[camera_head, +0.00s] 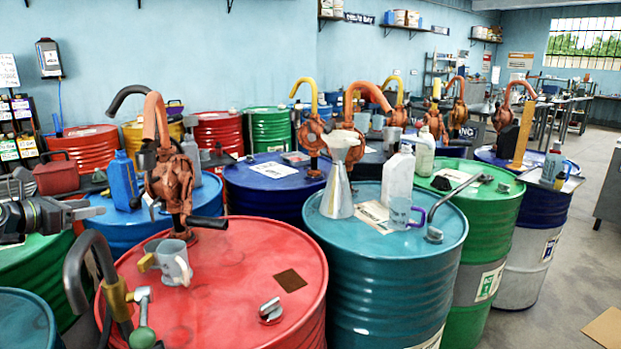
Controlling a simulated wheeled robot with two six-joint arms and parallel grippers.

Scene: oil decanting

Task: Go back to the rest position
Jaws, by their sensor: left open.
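My left gripper (92,209) comes in at the left edge, dark grey, its fingers pointing right. It is open and nothing shows between the fingers. It is in front of the far blue drum and left of the rusty hand pump (172,188) on the red drum (235,290). A grey mug (176,264) with a yellow handle stands on the red drum beside the pump, apart from my gripper. My right gripper is not in view.
A teal drum (400,235) bears a metal funnel (337,195) and a white jug (398,175). A blue bottle (122,180) stands close right of my left gripper. A dark curved hose (75,275) rises below it. Open floor (550,290) lies at right.

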